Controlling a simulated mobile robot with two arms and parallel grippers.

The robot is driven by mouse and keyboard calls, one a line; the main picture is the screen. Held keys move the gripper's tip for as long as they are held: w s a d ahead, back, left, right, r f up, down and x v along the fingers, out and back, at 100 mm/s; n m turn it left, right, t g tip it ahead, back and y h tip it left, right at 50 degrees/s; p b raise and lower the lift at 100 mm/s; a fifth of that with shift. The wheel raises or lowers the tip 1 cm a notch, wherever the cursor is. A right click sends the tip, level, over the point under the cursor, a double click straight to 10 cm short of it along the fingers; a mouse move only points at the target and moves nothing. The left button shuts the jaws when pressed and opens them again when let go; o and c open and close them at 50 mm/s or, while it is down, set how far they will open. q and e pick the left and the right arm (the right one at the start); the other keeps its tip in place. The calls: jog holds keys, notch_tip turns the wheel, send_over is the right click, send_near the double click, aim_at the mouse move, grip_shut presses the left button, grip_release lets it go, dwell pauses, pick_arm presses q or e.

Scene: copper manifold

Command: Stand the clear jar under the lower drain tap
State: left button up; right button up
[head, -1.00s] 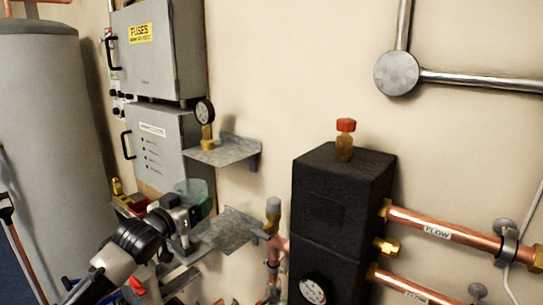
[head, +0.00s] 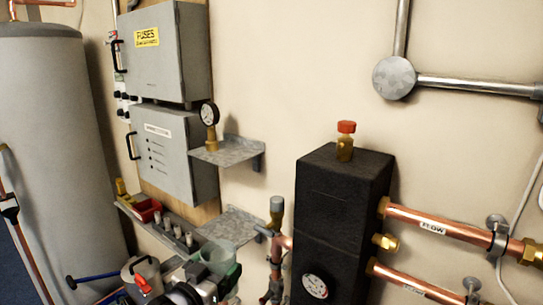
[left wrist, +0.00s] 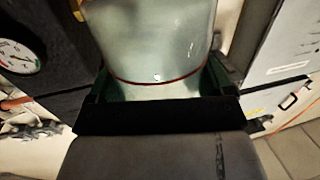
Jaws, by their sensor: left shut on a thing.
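The clear jar (head: 218,252) is a pale greenish see-through vessel at the lower middle left of the head view. In the left wrist view the jar (left wrist: 155,40) fills the top middle, with a thin red line around it near the jaws. My left gripper (head: 214,279) is shut on the jar, low in the head view. My right gripper is not in view.
Two grey wall shelves, an upper one (head: 222,152) with a gauge and a lower one (head: 232,227), are close to the jar. The black block (head: 340,205) with copper pipes stands to the right. A ledge (head: 150,225) holds a red bin and small parts.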

pick_arm(q)
jog(key=s+a+f+n+y, duration=0.1)
jog(key=s+a+y, duration=0.1)
jog(key=s, duration=0.5)
jog(key=s+a+f+n+t+y+p, duration=0.1)
jog(key=s+a+f+n+y, duration=0.1)
jog(key=s, duration=0.5)
jog(key=s+a+f+n+t+y, duration=0.1)
jog(key=s+a+f+n+y, duration=0.1)
jog(key=s, duration=0.5)
jog(key=shift+s+a+f+y, duration=0.15)
jog(key=shift+s+a+y, duration=0.15)
jog(key=shift+a+y, duration=0.55)
jog(key=shift+d+y, duration=0.25)
